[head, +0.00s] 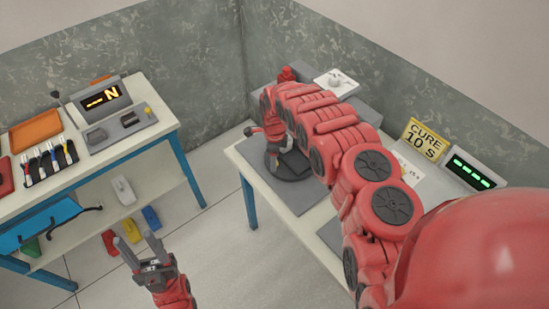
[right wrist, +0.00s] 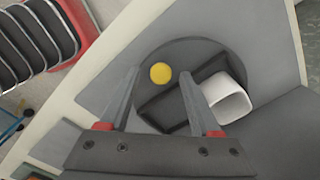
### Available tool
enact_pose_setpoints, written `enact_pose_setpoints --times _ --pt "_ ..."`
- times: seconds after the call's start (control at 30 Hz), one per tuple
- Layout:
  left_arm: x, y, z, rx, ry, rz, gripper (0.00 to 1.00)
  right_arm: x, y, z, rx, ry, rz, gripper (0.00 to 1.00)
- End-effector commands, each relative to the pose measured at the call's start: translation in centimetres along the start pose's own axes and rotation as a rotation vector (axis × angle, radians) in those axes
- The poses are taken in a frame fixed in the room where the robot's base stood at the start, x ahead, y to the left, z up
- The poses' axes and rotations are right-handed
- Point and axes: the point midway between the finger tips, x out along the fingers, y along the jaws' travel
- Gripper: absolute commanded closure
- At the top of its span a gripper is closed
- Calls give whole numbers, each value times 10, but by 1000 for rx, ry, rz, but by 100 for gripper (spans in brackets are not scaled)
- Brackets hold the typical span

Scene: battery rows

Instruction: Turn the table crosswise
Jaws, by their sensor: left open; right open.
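A dark round turntable (head: 291,170) lies on the right-hand table, partly hidden by my right arm. In the right wrist view the turntable (right wrist: 192,49) carries a dark rectangular fixture (right wrist: 160,104) lying slantwise. A yellow round knob (right wrist: 161,72) shows between the fingertips, and a white hollow block (right wrist: 230,99) stands at the fixture's right end. My right gripper (right wrist: 159,76) is open above the turntable, with one finger each side of the knob; I cannot tell whether they touch it. My left gripper (head: 143,246) is open and empty, in front of the left bench.
The left bench (head: 103,160) holds an orange tray (head: 35,130), several cable connectors and an N display (head: 101,98). Coloured bins sit below. A yellow CURE sign (head: 424,139) and a green-lit display (head: 473,173) stand on the right table. Floor between is clear.

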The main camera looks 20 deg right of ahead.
Motion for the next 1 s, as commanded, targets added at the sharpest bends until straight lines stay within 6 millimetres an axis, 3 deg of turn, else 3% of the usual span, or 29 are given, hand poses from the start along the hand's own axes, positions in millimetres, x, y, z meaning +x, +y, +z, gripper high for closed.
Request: enact_pose_setpoints --times 0.47,0.8,1.0 --pt "2 0 0 0 0 0 50 7 -1 0 2 0 -3 38" --pt "2 0 0 0 0 0 50 7 -1 0 2 0 -3 99" --pt "2 0 0 0 0 0 50 7 -1 0 2 0 -2 100"
